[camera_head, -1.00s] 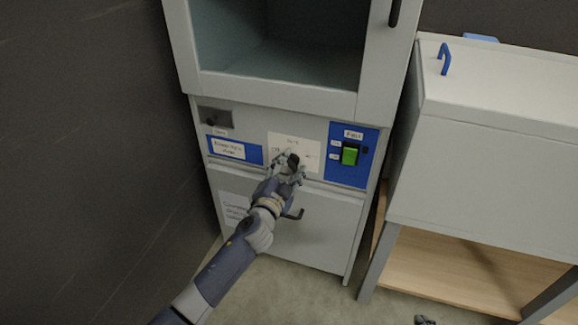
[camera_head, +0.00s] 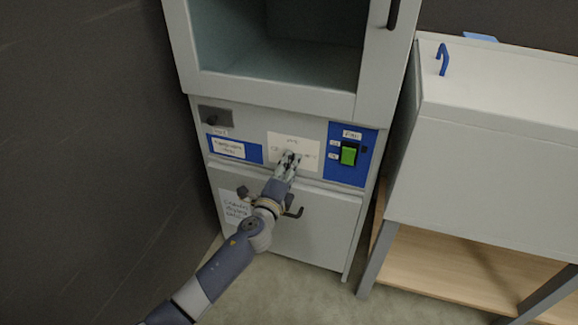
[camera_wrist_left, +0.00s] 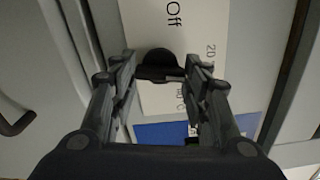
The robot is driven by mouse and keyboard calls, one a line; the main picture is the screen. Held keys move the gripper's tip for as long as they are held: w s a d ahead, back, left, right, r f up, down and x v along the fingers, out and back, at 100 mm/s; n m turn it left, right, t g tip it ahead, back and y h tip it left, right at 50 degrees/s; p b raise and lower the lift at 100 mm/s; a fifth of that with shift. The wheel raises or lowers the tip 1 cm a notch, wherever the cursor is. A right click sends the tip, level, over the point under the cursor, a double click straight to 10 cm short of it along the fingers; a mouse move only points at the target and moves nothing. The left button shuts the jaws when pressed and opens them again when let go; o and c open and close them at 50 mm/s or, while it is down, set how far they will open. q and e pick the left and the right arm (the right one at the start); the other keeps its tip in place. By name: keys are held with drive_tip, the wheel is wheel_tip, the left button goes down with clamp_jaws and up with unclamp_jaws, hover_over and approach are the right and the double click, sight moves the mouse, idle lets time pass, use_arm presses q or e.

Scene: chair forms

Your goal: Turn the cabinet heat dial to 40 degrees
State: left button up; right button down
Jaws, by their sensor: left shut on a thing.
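The heat dial (camera_wrist_left: 158,62) is a small black knob on a white label plate (camera_head: 308,147) on the cabinet front, between two blue panels. In the left wrist view the plate reads "Off" above the knob and "20" to its right; print below the knob is partly hidden. My left gripper (camera_head: 290,158) is shut on the dial, with one finger on each side of it, also seen in the left wrist view (camera_wrist_left: 160,76). The dial's exact setting cannot be read. My right gripper is out of view.
A green switch (camera_head: 348,155) sits on the blue panel right of the dial. A dark handle (camera_head: 294,212) is on the lower door, close to my left wrist. A grey bench-like unit (camera_head: 500,150) stands at the right; a dark wall is at the left.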

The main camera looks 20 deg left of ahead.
use_arm(q)
drive_tip(key=m+p, duration=0.1)
drive_tip(key=m, duration=0.3)
drive_tip(key=m+p, duration=0.1)
drive_tip(key=m, duration=0.3)
drive_tip(key=m+p, duration=0.1)
drive_tip(key=m, duration=0.3)
drive_tip(key=shift+a+f, duration=0.1)
drive_tip(key=shift+f, duration=0.15)
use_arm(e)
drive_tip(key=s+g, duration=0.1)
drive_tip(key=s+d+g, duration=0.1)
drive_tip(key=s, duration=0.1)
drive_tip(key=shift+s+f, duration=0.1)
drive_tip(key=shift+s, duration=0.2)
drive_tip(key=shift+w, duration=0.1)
use_arm(q)
drive_tip(key=o, duration=0.8)
drive_tip(key=shift+o, duration=1.3)
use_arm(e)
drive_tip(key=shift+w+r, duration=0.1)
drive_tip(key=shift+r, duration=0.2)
use_arm(q)
drive_tip(key=shift+r, duration=0.1)
